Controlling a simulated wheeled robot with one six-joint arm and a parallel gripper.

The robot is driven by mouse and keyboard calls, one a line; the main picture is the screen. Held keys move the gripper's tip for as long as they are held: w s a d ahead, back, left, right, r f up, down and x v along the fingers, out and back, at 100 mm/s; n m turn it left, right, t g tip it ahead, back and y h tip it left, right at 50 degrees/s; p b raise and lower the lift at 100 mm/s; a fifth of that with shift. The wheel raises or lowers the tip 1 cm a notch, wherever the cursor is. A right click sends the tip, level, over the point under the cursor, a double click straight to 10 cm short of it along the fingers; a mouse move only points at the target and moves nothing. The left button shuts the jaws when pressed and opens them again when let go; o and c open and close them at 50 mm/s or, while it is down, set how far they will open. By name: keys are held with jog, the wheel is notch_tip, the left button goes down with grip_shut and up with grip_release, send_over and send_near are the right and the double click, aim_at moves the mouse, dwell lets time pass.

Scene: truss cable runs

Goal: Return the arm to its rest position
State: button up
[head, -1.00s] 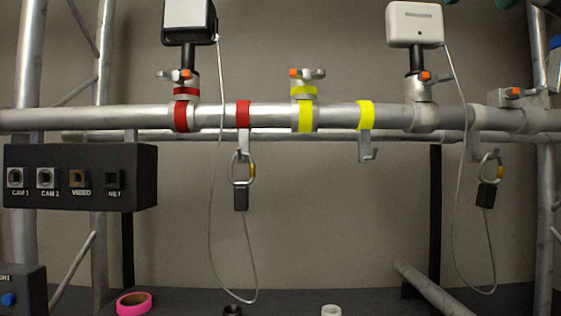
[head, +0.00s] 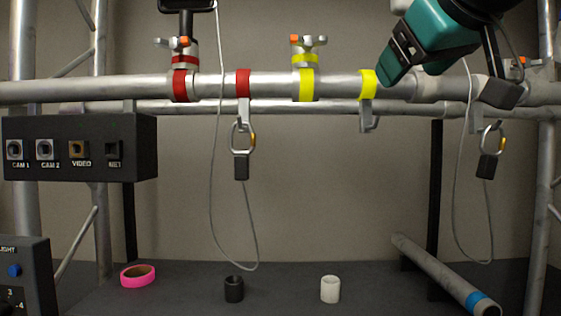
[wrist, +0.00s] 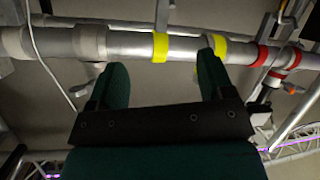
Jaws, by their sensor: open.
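My gripper (head: 388,74) is teal with a black front and reaches in from the top right of the head view. It is in front of the silver horizontal pipe (head: 335,86), just right of the right yellow band (head: 368,84). In the wrist view my gripper's two green fingers (wrist: 163,64) stand wide apart with nothing held between them. The pipe also shows beyond them in the wrist view (wrist: 130,43). The arm hides the white box seen earlier on the right clamp.
Two carabiners with cables hang from hooks, on the left (head: 240,137) and right (head: 490,140). A black socket panel (head: 80,147) is at left. Pink tape (head: 138,276), a black ring (head: 234,289) and a white ring (head: 330,289) lie on the dark surface below.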

jog(key=s+a+f+n+g+b, duration=0.1)
jog(key=f+g, duration=0.1)
jog(key=f, duration=0.7)
jog(key=s+a+f+n+g+y, duration=0.1)
jog(key=s+f+g, duration=0.15)
jog(key=f, duration=0.75)
jog(key=s+a+f+g+b, duration=0.1)
jog(key=f+g, duration=0.2)
jog(key=f, duration=0.6)
jog(key=s+f+g+y+b, duration=0.1)
jog(key=s+f+g, duration=0.5)
jog(key=s+f, duration=0.7)
jog(key=shift+d+f, duration=0.2)
jog(key=shift+f, duration=0.4)
